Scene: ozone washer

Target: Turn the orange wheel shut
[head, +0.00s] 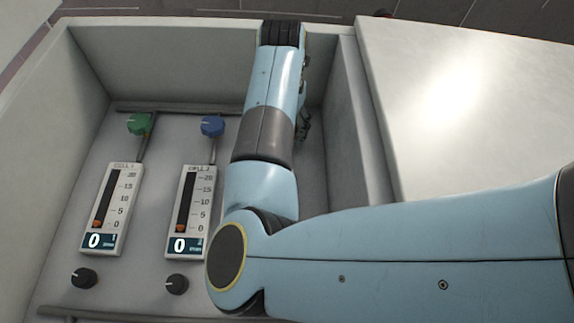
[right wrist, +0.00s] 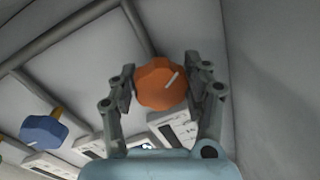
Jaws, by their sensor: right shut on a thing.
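The orange wheel (right wrist: 160,86) shows in the right wrist view, a faceted knob with a pale line on its face slanting to the upper right. My right gripper (right wrist: 161,90) has one finger on each side of the wheel and is shut on it. In the head view my right arm reaches in from the right and covers the orange wheel. Only a little of the right gripper's dark linkage (head: 304,125) shows there beside the arm. My left gripper is not in view.
A blue wheel (head: 212,126) and a green wheel (head: 138,124) sit left of my arm, above two flow gauges reading 0. Black knobs (head: 84,278) are below. Grey walls enclose the panel, and a pale flat top (head: 460,110) lies right. The blue wheel (right wrist: 44,131) is near the right gripper.

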